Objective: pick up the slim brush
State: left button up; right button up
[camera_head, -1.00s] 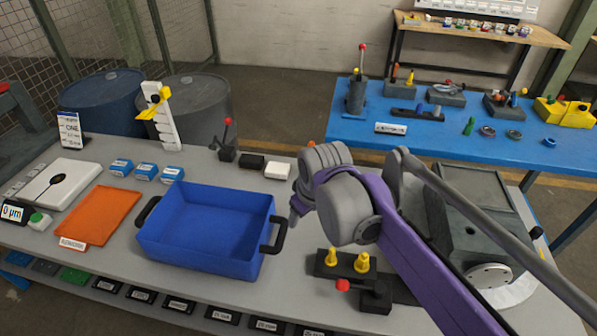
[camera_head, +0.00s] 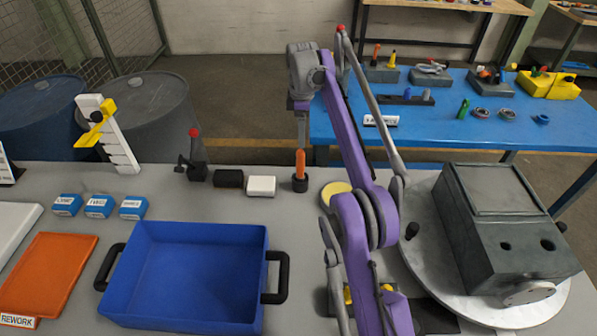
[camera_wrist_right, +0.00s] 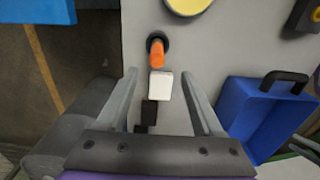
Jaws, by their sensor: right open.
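A slim orange handle (camera_head: 300,160) stands upright in a round black holder (camera_head: 300,184) at the back of the grey bench; it seems to be the slim brush, and no bristles show. It also shows in the right wrist view (camera_wrist_right: 157,54), just beyond the fingertips. My right gripper (camera_head: 302,130) hangs above and close to the handle in the head view. In the wrist view my right gripper (camera_wrist_right: 160,74) has its fingers wide apart, with nothing between them being held.
A white block (camera_head: 261,186) and a black block (camera_head: 230,178) lie left of the holder. A yellow disc (camera_head: 336,191) lies right of it. The blue tray (camera_head: 278,262) with black handles is in front. A grey machine (camera_head: 510,225) stands at the right.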

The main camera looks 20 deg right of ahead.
aim_at(300, 151)
jog(key=f+b, duration=0.1)
jog(key=f, duration=0.3)
jog(key=shift+s, duration=0.2)
pick_arm(q)
jog(key=f, duration=0.1)
jog(key=s+f+b, duration=0.1)
jog(key=f, duration=0.1)
jog(key=shift+f, duration=0.1)
pick_arm(e)
jog(key=f, duration=0.2)
jog(key=w+f, duration=0.1)
jog(key=f, duration=0.1)
jog(key=shift+f, duration=0.4)
pick_arm(q)
jog(key=shift+s+f, duration=0.1)
pick_arm(e)
jog(key=shift+f, duration=0.45)
grip_shut()
